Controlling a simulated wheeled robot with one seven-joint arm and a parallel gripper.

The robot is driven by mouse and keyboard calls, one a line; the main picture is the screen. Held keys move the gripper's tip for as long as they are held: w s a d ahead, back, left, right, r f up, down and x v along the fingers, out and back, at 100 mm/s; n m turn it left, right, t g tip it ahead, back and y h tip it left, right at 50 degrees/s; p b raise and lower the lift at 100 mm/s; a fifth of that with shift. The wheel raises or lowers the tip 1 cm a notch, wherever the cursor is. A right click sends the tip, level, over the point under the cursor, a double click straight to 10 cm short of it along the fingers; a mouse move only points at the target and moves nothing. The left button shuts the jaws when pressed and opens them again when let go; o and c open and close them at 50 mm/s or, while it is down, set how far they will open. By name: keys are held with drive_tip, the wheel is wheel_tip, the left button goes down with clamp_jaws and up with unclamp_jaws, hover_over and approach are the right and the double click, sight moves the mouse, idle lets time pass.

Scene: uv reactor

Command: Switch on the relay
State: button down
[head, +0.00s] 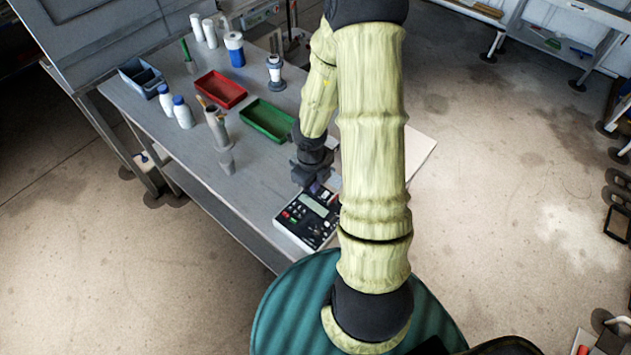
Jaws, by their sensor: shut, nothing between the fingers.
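A control box (307,216) with a dark front panel, a small display and several coloured buttons lies at the near corner of the grey workbench. It looks like the relay unit, but its labels and switch are too small to read. My gripper (317,180) is just above the box's far edge, pointing down, and is shut with nothing held. Whether it touches the box cannot be told. My arm covers the box's right side.
The workbench (255,190) also carries a red tray (220,90), a green tray (267,119), a blue bin (141,77), white bottles (182,112) and a tool holder (217,128). The bench strip left of the box is clear. Open floor (500,200) lies to the right.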

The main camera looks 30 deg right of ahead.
wheel_tip(320, 180, up, 4)
drive_tip(key=p, duration=0.3)
drive_tip(key=shift+p, duration=0.35)
wheel_tip(320, 180, up, 10)
drive_tip(key=p, duration=0.4)
drive_tip(key=shift+s+a+f+p, duration=0.2)
drive_tip(key=shift+a+p, duration=0.1)
drive_tip(key=shift+w+f, duration=0.1)
